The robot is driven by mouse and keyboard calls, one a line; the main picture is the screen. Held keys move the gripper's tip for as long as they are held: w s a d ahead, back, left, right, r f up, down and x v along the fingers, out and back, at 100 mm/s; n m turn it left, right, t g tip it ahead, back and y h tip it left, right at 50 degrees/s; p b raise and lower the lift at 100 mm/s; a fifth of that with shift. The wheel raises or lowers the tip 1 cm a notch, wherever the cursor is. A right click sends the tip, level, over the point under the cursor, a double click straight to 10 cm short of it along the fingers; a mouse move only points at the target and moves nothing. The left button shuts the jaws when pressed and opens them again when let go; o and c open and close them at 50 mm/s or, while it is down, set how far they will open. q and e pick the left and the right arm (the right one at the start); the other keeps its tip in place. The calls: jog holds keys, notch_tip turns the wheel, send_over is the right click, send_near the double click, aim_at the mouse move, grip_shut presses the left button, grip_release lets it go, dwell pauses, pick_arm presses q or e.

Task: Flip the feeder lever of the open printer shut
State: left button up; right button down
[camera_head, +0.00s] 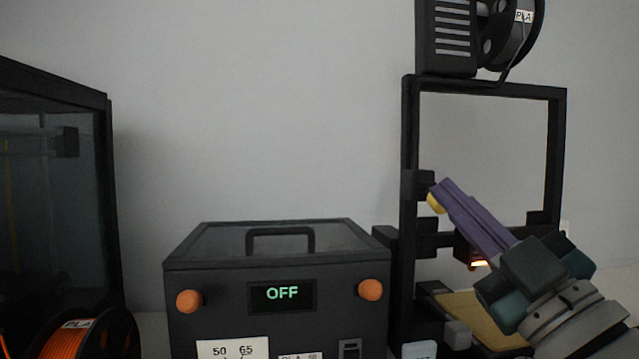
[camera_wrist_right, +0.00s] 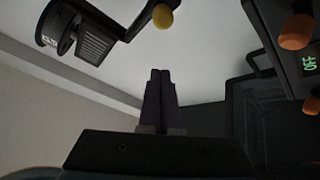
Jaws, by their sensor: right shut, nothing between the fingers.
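The open printer is a black upright frame (camera_head: 562,150) at the right of the head view. A yellow knob (camera_head: 436,204), which looks like the end of the feeder lever, shows beside a black block (camera_head: 415,184) on the frame's left post. The rest of the lever is hidden or too dark to tell. My right gripper (camera_head: 443,187) has its purple fingers shut and empty, with the tips just above and beside the knob. In the right wrist view the knob (camera_wrist_right: 162,17) lies beyond the shut fingertips (camera_wrist_right: 160,73), with a gap in the picture; I cannot tell contact. My left gripper is out of view.
A black dryer box (camera_head: 340,262) with orange knobs and an OFF display stands left of the printer. A filament spool (camera_head: 523,45) sits on top of the frame. A tan bed (camera_head: 470,305) lies under my right arm. A dark enclosure (camera_head: 108,180) and orange spool (camera_head: 62,343) are far left.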

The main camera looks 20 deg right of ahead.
jog(key=shift+w+d+f+b+v, duration=0.1)
jog(key=shift+b+v, duration=0.1)
jog(key=shift+v, duration=0.7)
jog(key=shift+w+d+f+b+v, duration=0.1)
jog(key=shift+f+b+v, duration=0.1)
jog(key=shift+v, duration=0.7)
jog(key=shift+f+b+v, duration=0.1)
jog(key=shift+b+v, duration=0.1)
jog(key=shift+v, duration=0.75)
jog(key=shift+w, duration=0.1)
